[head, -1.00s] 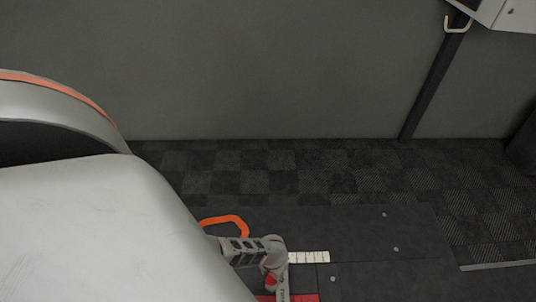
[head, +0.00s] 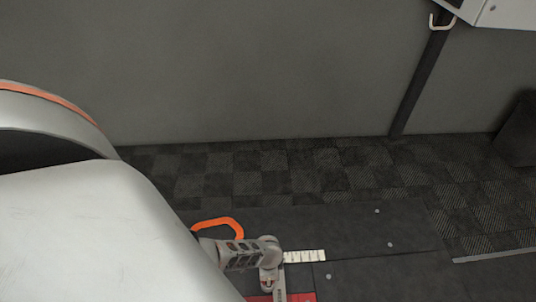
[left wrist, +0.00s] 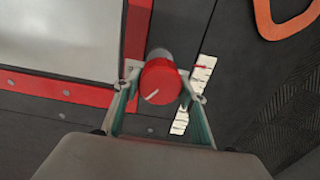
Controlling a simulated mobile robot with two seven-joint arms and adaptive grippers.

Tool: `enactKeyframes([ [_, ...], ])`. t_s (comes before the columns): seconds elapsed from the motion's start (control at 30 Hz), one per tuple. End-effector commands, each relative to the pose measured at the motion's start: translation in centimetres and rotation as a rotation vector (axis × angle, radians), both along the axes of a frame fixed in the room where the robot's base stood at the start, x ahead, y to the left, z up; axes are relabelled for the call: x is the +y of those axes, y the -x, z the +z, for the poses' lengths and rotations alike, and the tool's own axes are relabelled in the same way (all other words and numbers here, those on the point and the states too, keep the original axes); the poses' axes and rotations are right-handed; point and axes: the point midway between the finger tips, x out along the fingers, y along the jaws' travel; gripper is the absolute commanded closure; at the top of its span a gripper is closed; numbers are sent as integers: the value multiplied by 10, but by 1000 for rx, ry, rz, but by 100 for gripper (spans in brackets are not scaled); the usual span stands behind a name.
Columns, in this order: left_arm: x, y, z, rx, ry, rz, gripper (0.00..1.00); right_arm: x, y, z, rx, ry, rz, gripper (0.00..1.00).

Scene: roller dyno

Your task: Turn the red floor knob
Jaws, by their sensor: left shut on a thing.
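The red floor knob (left wrist: 160,80) shows in the left wrist view as a round red cap with a white pointer line, on a grey base. The line slants from lower left to upper right. My left gripper (left wrist: 160,90) is shut on the red knob, one finger on each side of it. In the head view my left gripper (head: 270,282) points down at the floor panel near the bottom edge, and the knob is hidden there. My right gripper is not in view.
A white marked strip (head: 304,256) lies right of the knob. An orange loop handle (head: 218,223) is behind my left arm. A large silver body (head: 75,235) fills the left side. A dark wall (head: 250,75) stands at the back. The checkered floor (head: 290,175) is clear.

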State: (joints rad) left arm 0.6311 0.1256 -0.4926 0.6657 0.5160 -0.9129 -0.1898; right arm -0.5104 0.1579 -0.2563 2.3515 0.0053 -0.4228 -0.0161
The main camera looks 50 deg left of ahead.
Motion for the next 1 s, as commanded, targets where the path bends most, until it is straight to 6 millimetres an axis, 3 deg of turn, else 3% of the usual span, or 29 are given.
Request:
enactKeyframes([
  [0.33,-1,3,-2,3,2,-147,81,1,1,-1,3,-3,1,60],
  [0.9,-1,3,-2,3,2,-177,81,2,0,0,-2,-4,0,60],
  [0.93,-1,3,-2,4,1,-176,51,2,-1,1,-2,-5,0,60],
  [0.97,-1,3,-2,4,1,-176,44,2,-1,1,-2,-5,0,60],
  [1.0,-1,2,-2,4,1,-176,42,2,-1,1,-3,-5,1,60],
])
